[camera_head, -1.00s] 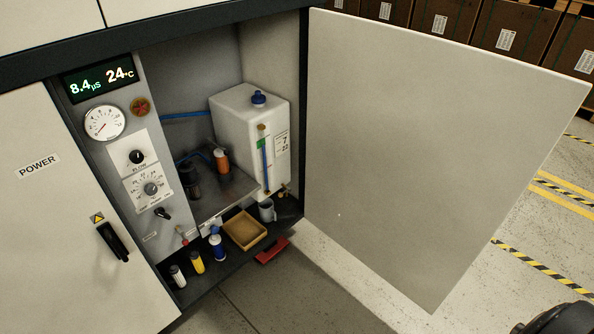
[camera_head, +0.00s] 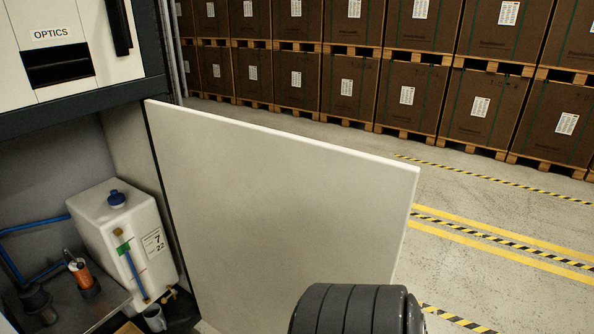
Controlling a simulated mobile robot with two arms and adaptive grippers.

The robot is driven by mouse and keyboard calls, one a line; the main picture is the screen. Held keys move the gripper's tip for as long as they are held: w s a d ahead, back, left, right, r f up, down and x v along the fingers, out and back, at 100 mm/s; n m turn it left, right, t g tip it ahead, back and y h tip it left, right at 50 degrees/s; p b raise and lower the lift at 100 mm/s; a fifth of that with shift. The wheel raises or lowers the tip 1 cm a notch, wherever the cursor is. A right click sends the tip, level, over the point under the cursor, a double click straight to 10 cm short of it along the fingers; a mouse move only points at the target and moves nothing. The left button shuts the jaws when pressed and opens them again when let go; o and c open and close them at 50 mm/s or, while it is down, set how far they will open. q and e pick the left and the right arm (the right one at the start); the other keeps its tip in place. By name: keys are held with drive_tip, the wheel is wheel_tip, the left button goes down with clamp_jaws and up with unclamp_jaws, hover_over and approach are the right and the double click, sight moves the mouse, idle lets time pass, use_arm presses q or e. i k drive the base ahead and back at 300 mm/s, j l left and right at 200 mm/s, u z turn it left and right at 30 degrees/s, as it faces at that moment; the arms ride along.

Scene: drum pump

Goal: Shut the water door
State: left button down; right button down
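The water door (camera_head: 270,210) is a large pale panel, standing wide open. It is hinged at its left edge beside the cabinet opening, and its free edge is at the right. The open compartment shows a white water tank (camera_head: 105,225) with a blue cap. A dark ribbed rounded part of my own arm shows at the bottom, in front of the door's lower right part. I cannot see its fingers, nor the left gripper. The door's lower edge is hidden or out of view.
Inside the compartment are an orange-topped fitting (camera_head: 78,270), a blue hose (camera_head: 35,225) and a grey mug (camera_head: 154,318). An OPTICS drawer panel (camera_head: 80,45) is above. Stacked brown boxes (camera_head: 395,90) on pallets line the back. The floor right of the door is clear, with striped yellow lines.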

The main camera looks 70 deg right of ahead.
sight(262, 217)
drive_tip(key=k+l, duration=0.15)
drive_tip(key=l, duration=0.25)
drive_tip(key=k+l, duration=0.2)
drive_tip(key=l, duration=0.15)
drive_tip(key=k+l, duration=0.15)
drive_tip(key=l, duration=0.25)
drive_tip(key=k+l, duration=0.15)
drive_tip(key=l, duration=0.2)
drive_tip(key=k+l, duration=0.15)
drive_tip(key=l, duration=0.25)
drive_tip(key=k+l, duration=0.2)
drive_tip(key=l, duration=0.15)
drive_tip(key=k+l, duration=0.15)
drive_tip(key=l, duration=0.25)
